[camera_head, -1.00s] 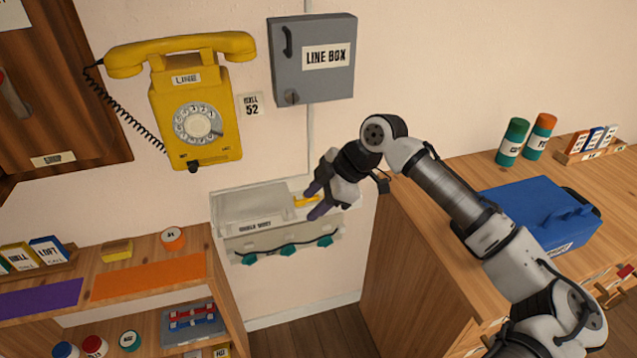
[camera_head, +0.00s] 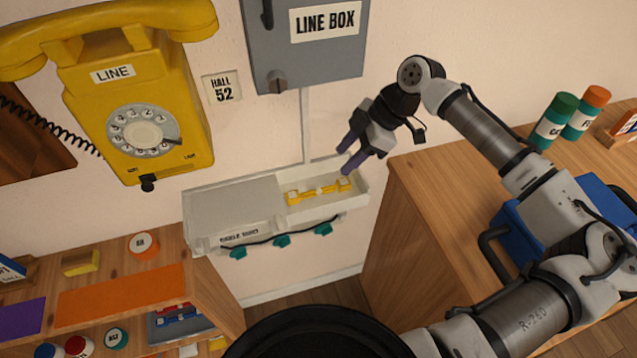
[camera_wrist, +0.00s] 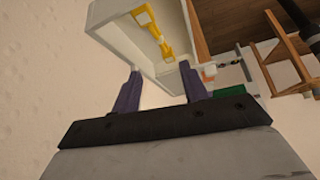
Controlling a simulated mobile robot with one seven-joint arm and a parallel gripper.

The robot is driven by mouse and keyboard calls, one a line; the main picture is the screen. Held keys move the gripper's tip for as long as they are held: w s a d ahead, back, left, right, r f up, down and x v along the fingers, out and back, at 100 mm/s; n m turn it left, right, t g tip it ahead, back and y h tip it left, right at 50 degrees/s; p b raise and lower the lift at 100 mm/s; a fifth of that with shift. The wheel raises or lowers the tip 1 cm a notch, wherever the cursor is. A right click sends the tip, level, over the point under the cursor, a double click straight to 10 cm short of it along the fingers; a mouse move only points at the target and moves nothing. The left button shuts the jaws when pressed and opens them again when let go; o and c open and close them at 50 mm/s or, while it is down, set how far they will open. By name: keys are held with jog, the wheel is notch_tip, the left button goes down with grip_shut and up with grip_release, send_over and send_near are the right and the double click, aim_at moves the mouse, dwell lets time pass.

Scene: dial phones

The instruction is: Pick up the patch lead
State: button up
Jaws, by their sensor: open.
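A yellow lead (camera_head: 318,190) with pale parts along it lies in the open right compartment of a white wall tray (camera_head: 230,210). It also shows in the wrist view (camera_wrist: 155,35), inside the tray's compartment. My gripper (camera_head: 346,160) is open and empty, with its purple fingers apart above the right end of the compartment. In the wrist view my gripper's fingertips (camera_wrist: 160,70) are near the tray's edge, with the lead beyond them and not between them. I cannot tell the exact height over the lead.
A black cord with teal ends (camera_head: 282,240) hangs along the tray's front. A grey line box (camera_head: 305,55) and a yellow phone (camera_head: 140,110) are on the wall above. A wooden counter (camera_head: 440,200) with a blue case (camera_head: 510,240) stands to the right. A shelf (camera_head: 205,290) stands at lower left.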

send_near(319, 189)
jog(key=shift+s+a+f+p, duration=0.2)
jog(key=shift+a+f+p, duration=0.2)
jog(key=shift+a+f, duration=0.8)
jog(key=shift+d+p+x, duration=0.15)
jog(key=shift+p+x, duration=0.35)
jog(key=shift+x, duration=0.8)
jog(key=shift+d+p+x, duration=0.15)
jog(key=shift+p+x, duration=0.3)
jog(key=shift+x, duration=0.8)
jog(key=shift+f, duration=0.2)
jog(key=shift+c, duration=0.2)
grip_shut()
